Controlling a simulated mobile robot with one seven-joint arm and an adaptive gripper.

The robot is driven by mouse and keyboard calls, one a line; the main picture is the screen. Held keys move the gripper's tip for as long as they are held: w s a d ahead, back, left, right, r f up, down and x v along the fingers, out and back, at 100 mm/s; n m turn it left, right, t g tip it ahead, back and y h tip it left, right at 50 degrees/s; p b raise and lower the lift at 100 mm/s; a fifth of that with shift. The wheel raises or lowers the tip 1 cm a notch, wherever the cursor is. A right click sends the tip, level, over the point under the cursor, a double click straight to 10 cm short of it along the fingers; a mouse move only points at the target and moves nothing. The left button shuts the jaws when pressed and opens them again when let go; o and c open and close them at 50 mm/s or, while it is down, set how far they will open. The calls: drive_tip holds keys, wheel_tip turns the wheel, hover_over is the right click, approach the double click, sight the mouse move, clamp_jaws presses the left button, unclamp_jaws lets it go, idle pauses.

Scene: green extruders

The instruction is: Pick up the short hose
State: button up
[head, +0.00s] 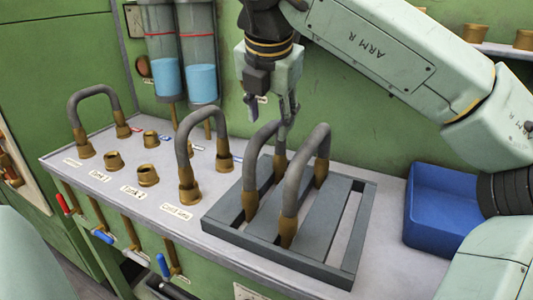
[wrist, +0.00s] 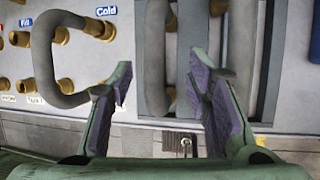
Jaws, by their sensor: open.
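Two grey U-shaped hoses with brass ends stand upright in a dark slotted rack, a left one (head: 255,160) and a right one (head: 307,170). Two similar hoses stand on the counter's brass fittings, one at the far left (head: 94,93) and one beside the rack (head: 184,140). I cannot tell by length which is the short hose. My gripper (head: 271,110) is open and empty, above the rack's left hose. In the wrist view, that hose (wrist: 155,60) shows between the spread fingers, and the right rack hose (wrist: 240,50) lies outside them.
The dark rack (head: 335,275) sits on the grey counter (head: 120,165), which also has several brass fittings and labels. A blue bin (head: 435,215) stands at the right. Two cylinders with blue liquid (head: 203,85) hang on the back wall. Valves with coloured handles line the front.

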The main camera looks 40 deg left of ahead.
sight(266, 128)
drive_tip(key=x, duration=0.1)
drive_tip(key=p+x, duration=0.1)
drive_tip(key=x, duration=0.1)
drive_tip(key=p+x, duration=0.1)
drive_tip(key=x, duration=0.1)
drive_tip(key=shift+s+a, duration=0.15)
drive_tip(key=shift+a, duration=0.15)
drive_tip(key=shift+c, duration=0.2)
clamp_jaws()
idle(0.5)
